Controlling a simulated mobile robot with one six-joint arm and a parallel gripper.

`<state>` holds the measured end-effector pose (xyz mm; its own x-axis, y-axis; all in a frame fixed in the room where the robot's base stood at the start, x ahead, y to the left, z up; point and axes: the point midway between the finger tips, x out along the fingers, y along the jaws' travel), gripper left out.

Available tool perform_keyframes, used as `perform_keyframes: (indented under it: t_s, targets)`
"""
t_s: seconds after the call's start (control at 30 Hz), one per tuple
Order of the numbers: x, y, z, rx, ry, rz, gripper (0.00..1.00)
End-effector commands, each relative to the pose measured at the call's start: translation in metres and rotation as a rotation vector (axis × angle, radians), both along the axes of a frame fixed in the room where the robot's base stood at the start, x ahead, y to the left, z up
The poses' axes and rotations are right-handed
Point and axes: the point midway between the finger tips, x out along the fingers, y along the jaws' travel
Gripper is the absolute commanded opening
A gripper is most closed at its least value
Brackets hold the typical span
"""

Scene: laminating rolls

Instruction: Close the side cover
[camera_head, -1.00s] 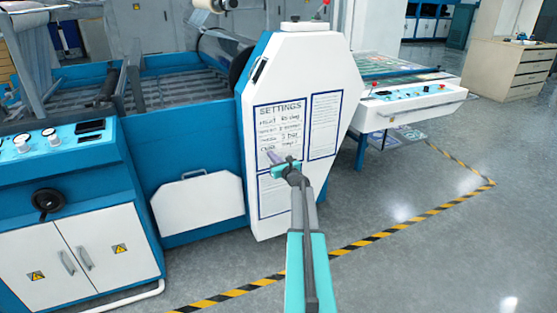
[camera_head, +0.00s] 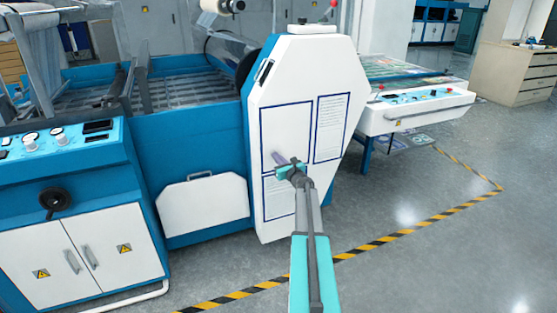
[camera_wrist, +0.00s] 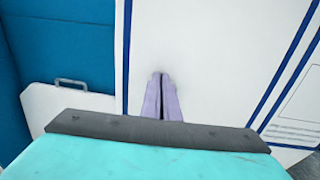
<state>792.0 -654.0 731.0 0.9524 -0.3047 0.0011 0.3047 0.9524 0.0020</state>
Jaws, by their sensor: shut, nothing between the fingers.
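The side cover (camera_head: 330,110) is the large white many-sided panel on the end of the blue laminating machine. It stands upright, and I see no clear gap along its visible edges. It fills much of the wrist view (camera_wrist: 220,45). My gripper (camera_head: 277,158) is in front of the cover's left half, by a blank blue-outlined box. In the wrist view, its purple fingers (camera_wrist: 162,95) are together with nothing between them. Their tips are at or very near the white surface; I cannot tell whether they touch. My arm hides part of the cover's lower area.
A white panel with a grey handle (camera_head: 205,205) is low on the blue machine side. A control cabinet (camera_head: 70,220) stands at left. A white unit with buttons (camera_head: 415,112) is behind the cover at right. The floor at right is open, with a striped line (camera_head: 400,233).

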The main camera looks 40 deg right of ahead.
Motion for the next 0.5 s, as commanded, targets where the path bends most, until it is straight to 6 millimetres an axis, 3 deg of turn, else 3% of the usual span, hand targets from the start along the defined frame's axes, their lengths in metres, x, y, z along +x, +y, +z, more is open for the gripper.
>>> perform_keyframes:
  t_s: [0.5]
  targets:
    - [-0.049,0.027,-0.002,-0.001,0.003,0.004,0.00]
